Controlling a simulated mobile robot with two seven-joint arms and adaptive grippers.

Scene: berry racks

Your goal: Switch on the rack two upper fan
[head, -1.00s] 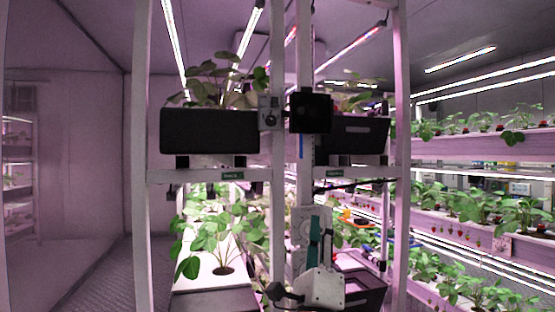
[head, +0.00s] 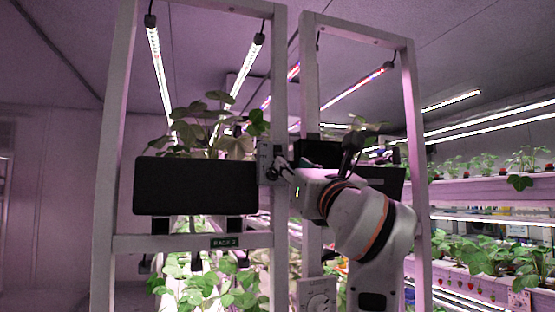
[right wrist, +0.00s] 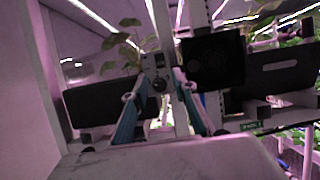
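The rack two label (head: 225,242) is on the crossbar of the left rack. On that rack's right post is a small grey switch box (head: 266,162); in the right wrist view the box (right wrist: 154,66) shows a small switch and a round dark knob. The black upper fan (right wrist: 212,62) is just right of it, and in the head view the fan (head: 318,152) is partly hidden by my right arm. My right gripper (head: 284,168) is at the box's right side. In the right wrist view its teal fingers (right wrist: 157,88) are apart with nothing between them; contact is unclear. My left gripper is out of view.
A black planter (head: 196,186) with a leafy plant hangs left of the box. A second rack post (head: 310,90) stands close to the right. A lower control box with a dial (head: 318,300) is below. Planted shelves (head: 480,200) line the right side.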

